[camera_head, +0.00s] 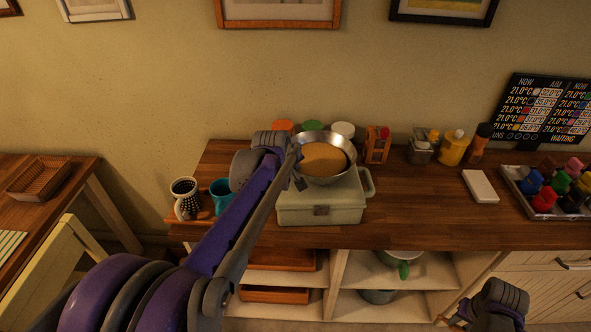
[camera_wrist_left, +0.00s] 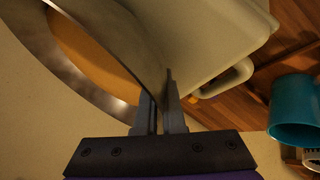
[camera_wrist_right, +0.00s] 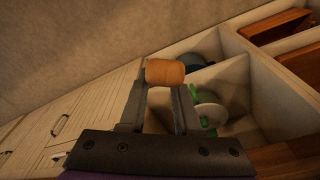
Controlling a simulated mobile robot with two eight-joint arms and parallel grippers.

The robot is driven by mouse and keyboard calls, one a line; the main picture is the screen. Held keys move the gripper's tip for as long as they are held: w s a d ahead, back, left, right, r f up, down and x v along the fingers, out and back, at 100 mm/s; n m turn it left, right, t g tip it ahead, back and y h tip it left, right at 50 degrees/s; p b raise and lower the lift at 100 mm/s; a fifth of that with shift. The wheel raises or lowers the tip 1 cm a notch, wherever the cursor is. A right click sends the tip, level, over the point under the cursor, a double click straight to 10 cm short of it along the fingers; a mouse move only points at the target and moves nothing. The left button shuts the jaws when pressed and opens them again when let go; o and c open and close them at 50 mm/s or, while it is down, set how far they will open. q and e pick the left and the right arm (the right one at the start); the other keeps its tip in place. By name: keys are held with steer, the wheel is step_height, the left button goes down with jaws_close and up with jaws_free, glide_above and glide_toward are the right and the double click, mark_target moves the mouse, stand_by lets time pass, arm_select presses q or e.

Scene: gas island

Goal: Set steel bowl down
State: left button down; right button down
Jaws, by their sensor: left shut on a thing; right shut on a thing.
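The steel bowl (camera_head: 342,142) has an orange-brown filling and appears over the lid of a pale green box (camera_head: 320,205). Whether its base touches the lid is hidden. My left gripper (camera_head: 297,168) is shut on the bowl's near-left rim; the left wrist view shows the rim (camera_wrist_left: 152,62) between its fingers (camera_wrist_left: 163,112). The box also shows there (camera_wrist_left: 225,25). My right gripper (camera_head: 452,317) is low at the right, in front of the cabinet. In the right wrist view it is shut on an orange-brown cylinder (camera_wrist_right: 165,72).
Left of the box are a teal mug (camera_head: 221,193) and a patterned cup (camera_head: 186,193). Jars, bottles and a carton (camera_head: 377,142) stand behind and right. A white block (camera_head: 480,186) and a tray of colored bottles (camera_head: 515,182) lie farther right. Bare wooden counter (camera_head: 420,205) lies between.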

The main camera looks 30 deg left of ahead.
arm_select(q)
steer(key=c, duration=1.5)
jaws_free()
steer(key=shift+f, duration=0.15)
arm_select(e)
steer(key=shift+f, duration=0.15)
arm_select(q)
steer(key=o, duration=0.5)
steer(key=shift+r, duration=0.3)
arm_select(e)
steer(key=shift+r, duration=0.2)
arm_select(q)
steer(key=v, duration=1.2)
steer(key=shift+s+f+p, duration=0.1)
steer(key=shift+p, duration=0.25)
arm_select(e)
steer(key=shift+w+r, duration=0.15)
steer(key=shift+r, duration=0.3)
